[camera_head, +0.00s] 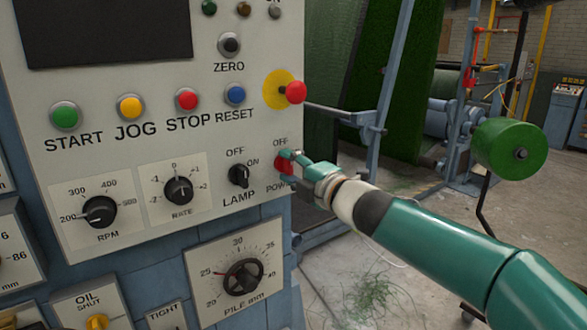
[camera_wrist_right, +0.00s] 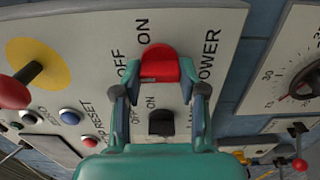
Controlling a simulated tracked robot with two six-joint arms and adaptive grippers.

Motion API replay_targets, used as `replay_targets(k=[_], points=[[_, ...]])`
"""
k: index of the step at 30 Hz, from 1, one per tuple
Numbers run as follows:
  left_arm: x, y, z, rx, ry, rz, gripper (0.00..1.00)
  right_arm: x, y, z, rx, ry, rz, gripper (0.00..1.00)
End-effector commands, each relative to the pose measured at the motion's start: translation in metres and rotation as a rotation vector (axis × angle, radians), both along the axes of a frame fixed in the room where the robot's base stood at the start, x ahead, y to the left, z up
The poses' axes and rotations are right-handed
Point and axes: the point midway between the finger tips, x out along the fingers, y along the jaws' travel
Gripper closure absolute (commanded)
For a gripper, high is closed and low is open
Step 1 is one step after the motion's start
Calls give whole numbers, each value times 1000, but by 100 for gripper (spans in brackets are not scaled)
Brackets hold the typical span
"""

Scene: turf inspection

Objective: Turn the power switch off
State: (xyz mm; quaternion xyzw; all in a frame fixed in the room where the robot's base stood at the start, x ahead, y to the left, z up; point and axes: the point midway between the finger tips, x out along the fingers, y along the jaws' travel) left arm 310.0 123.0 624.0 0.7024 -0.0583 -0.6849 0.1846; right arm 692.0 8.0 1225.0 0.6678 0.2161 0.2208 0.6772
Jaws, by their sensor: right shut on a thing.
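The red power switch (camera_head: 283,166) is at the lower right of the control panel, beside the black lamp switch (camera_head: 239,176). My right gripper (camera_head: 288,165) reaches in from the right and is shut on the power switch. In the right wrist view the red switch (camera_wrist_right: 160,62) sits between the two fingertips (camera_wrist_right: 160,82), with OFF and ON printed to its left and POWER to its right. I cannot tell which mark the switch points to. In the head view the fingers hide part of the switch and its labels. My left gripper is not in view.
A red mushroom button (camera_head: 295,92) on a yellow disc juts out just above my right gripper. The RPM knob (camera_head: 100,212), rate knob (camera_head: 178,190) and pile dial (camera_head: 243,277) are to the left and below.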

Motion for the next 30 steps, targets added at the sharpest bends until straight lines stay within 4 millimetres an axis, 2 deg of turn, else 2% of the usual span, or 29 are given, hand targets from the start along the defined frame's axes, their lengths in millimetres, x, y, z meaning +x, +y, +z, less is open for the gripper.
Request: replay_targets(k=[3, 4, 8, 22, 30], points=[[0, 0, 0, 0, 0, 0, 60, 0, 2, -5, -7, 5, 2, 93], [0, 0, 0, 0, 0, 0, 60, 0, 2, -5, -8, 6, 2, 55], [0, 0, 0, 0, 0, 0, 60, 0, 1, -4, -6, 5, 2, 34], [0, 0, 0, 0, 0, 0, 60, -6, -5, -2, -2, 4, 1, 33], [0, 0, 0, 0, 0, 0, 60, -40, -30, -2, -2, 4, -1, 33]])
